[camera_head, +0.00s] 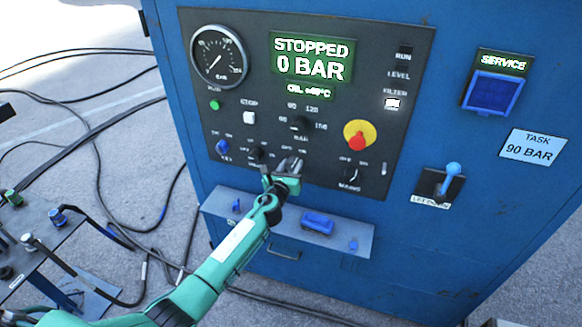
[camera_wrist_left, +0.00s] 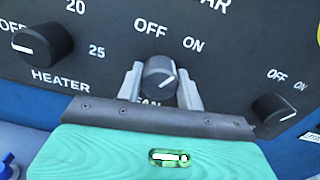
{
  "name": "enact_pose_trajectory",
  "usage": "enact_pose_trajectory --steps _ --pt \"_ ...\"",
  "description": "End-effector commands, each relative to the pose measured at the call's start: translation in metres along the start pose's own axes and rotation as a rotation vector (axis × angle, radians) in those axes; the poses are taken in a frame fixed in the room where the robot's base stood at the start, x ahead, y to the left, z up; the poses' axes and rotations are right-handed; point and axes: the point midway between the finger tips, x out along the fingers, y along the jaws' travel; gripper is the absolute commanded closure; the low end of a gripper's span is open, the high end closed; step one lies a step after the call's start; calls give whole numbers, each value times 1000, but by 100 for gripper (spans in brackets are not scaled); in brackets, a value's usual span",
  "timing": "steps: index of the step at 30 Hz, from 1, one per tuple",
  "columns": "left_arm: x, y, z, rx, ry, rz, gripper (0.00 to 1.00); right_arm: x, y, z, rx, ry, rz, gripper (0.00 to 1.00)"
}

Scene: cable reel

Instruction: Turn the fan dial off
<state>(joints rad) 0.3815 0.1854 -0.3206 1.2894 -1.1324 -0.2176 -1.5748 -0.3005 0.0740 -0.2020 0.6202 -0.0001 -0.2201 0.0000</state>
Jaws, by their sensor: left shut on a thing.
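The fan dial (camera_wrist_left: 158,72) is a small black knob on the dark control panel, with OFF printed at its upper left and ON at its upper right. Its white mark sits on the right side and leans toward ON. My left gripper (camera_wrist_left: 160,88) has one finger on each side of the dial and is shut on it. In the head view my left gripper (camera_head: 290,166) is at the lower middle of the panel and mostly hides the dial. My right gripper is not in view.
The heater dial (camera_wrist_left: 42,42) is left of the fan dial, and the mains dial (camera_wrist_left: 272,112) is at lower right. A red and yellow knob (camera_head: 358,137) is above the mains. The screen (camera_head: 312,58) reads STOPPED 0 BAR. A blue-grey ledge (camera_head: 275,226) juts out below.

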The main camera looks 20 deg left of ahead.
Motion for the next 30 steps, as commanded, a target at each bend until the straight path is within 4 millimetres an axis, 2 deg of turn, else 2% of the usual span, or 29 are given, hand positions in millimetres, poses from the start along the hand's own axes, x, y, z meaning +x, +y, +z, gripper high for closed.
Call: enact_pose_trajectory --steps 11,30 --pt "0 1 -2 -157 0 0 86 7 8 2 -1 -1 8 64" --pt "0 2 -3 -741 1 0 86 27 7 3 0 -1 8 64"
